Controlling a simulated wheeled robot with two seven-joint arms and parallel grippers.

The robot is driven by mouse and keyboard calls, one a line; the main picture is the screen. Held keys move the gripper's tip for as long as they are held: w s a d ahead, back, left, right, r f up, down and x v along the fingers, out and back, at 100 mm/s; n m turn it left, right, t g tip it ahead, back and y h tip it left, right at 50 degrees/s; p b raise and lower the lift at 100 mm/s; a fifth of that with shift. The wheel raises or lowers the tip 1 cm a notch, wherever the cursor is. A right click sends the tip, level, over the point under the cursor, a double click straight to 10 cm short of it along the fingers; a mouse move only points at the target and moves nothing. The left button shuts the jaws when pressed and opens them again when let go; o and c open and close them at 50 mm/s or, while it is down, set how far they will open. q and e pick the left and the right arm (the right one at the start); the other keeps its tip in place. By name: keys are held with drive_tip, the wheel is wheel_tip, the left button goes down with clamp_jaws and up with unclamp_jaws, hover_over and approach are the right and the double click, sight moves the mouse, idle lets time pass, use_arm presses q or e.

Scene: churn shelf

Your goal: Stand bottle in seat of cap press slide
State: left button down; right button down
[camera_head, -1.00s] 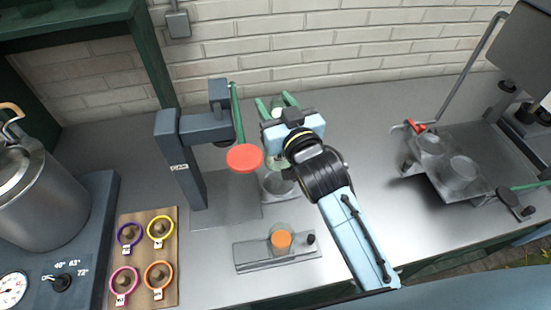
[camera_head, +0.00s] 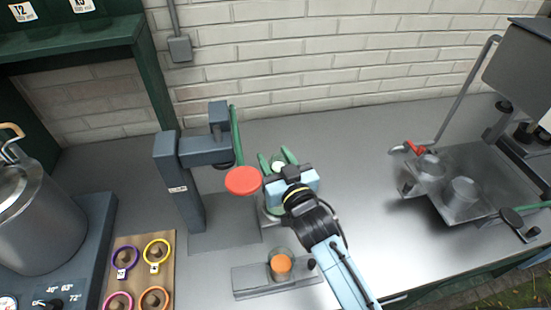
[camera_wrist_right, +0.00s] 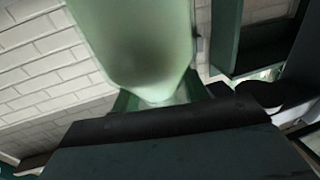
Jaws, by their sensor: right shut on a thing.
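My right gripper (camera_head: 277,159) has its green fingers shut on a pale green translucent bottle (camera_head: 278,168). The bottle's pale round top shows between the fingers, and its body fills the top of the right wrist view (camera_wrist_right: 135,40). The cap press (camera_head: 182,190) is a dark grey column with an arm, a green lever and a red disc (camera_head: 243,180). My gripper is just right of the red disc. Below it, a clear round holder (camera_head: 272,208) is mostly hidden by my wrist; I cannot tell whether the bottle touches it. My left gripper is not in view.
In front lies a grey plate (camera_head: 248,282) bearing an orange disc (camera_head: 281,264) and a black knob. Colored rings on a wooden board (camera_head: 138,275) and a steel pot (camera_head: 38,225) are left. Bare counter lies between.

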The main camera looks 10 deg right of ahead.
drive_tip(key=c, duration=1.2)
unclamp_jaws()
drive_tip(key=shift+f, duration=0.2)
drive_tip(key=o, duration=0.5)
drive_tip(key=shift+c, duration=0.2)
drive_tip(key=shift+r, duration=0.1)
drive_tip(key=shift+r, duration=0.15)
drive_tip(key=s+d, duration=0.2)
drive_tip(key=s, duration=0.9)
drive_tip(key=shift+s+d+b, duration=0.15)
drive_tip(key=shift+s+b, duration=0.2)
drive_tip(key=shift+s, duration=0.05)
